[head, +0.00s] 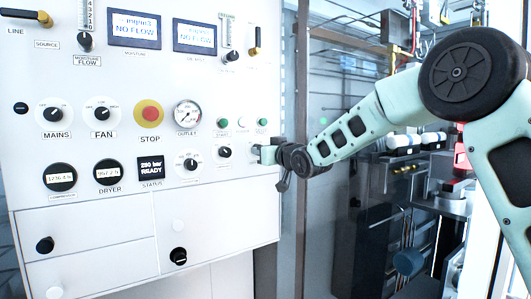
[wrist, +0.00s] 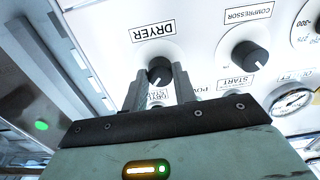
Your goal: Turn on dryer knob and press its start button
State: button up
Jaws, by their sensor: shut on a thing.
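The dryer knob (wrist: 159,66) is a small black knob on a white dial, its DRYER label upside down in the wrist view. My gripper (wrist: 159,78) has one finger on each side of it and is shut on it. A white mark shows on the knob's face. In the head view my gripper (head: 262,154) reaches the panel's right edge and hides the dryer knob. Just above it is a green button (head: 262,122), above a small label that seems to belong to the dryer start.
The compressor knob (head: 224,152) is just left of my gripper, with another green button (head: 223,123) and a pale one (head: 241,122) above. A red stop button (head: 149,114) and the outlet gauge (head: 187,114) are farther left. A dark post (head: 303,220) stands right of the panel.

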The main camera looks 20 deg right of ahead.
jog(key=shift+d+r+m, duration=0.15)
jog(key=shift+r+m, duration=0.15)
jog(key=shift+r, duration=0.2)
jog(key=o, duration=1)
jog(key=shift+d, duration=0.1)
jog(key=shift+c, duration=0.2)
jog(key=shift+f, duration=0.25)
jog(key=b+v, duration=0.4)
jog(key=v, duration=1.3)
jog(key=shift+s, duration=0.2)
